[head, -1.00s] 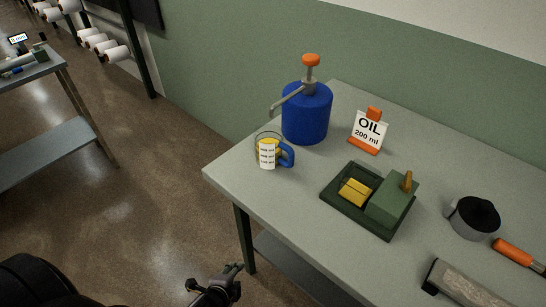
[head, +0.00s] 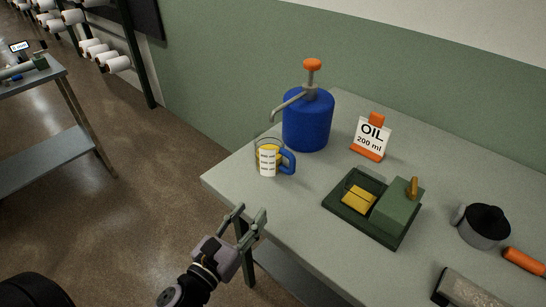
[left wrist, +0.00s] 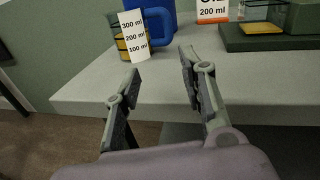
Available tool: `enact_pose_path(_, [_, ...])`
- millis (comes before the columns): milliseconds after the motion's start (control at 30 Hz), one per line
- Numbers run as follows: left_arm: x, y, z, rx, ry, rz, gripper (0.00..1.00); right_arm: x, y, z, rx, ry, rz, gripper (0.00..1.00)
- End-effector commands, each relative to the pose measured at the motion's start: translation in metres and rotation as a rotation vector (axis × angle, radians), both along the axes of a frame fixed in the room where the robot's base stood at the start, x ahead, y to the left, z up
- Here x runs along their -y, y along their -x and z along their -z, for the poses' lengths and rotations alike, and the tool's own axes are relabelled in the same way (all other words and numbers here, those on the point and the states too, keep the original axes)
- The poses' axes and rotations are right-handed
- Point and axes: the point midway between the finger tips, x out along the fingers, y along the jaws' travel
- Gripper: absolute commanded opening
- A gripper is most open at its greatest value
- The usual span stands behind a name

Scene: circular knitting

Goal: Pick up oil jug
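The oil jug (head: 267,160) is a small clear measuring jug with yellow oil, a white scale label and a blue handle (head: 289,161). It stands upright near the table's left edge, and in the left wrist view the jug (left wrist: 121,45) is at the upper left. My left gripper (head: 248,217) is open and empty, in front of the table edge and nearer to me than the jug. Its two fingers (left wrist: 160,85) are spread apart in the left wrist view. My right gripper does not show.
A blue pump canister (head: 307,122) stands right behind the jug. An orange-and-white oil sign (head: 371,140), a green tray (head: 343,207) with a block, a dark-topped grey cup (head: 483,228) and an orange handle (head: 523,260) are further right on the table (head: 285,215).

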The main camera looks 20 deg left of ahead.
Motion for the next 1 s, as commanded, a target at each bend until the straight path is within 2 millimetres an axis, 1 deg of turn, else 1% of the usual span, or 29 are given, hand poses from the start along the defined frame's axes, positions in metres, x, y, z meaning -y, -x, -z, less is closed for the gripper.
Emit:
enact_pose_path(67, [0.004, -0.002, -0.002, 0.018, -0.049, 0.02, 0.38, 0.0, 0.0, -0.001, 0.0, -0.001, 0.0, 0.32])
enact_pose_path(167, [0.007, -0.012, -0.004, 0.025, -0.067, 0.028, 0.38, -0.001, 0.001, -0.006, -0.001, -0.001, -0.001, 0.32])
enact_pose_path(600, [0.02, -0.093, -0.004, 0.024, -0.061, 0.025, 0.38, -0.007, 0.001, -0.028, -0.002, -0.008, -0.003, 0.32])
enact_pose_path(700, [0.022, -0.108, -0.003, 0.022, -0.06, 0.024, 0.38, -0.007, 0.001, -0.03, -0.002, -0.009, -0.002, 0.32])
enact_pose_path(933, [0.025, -0.124, -0.003, 0.021, -0.06, 0.024, 0.38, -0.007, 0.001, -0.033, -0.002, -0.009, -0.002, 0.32])
enact_pose_path(1000, [0.029, -0.131, -0.004, 0.021, -0.058, 0.024, 0.38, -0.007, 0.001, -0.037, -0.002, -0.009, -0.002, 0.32])
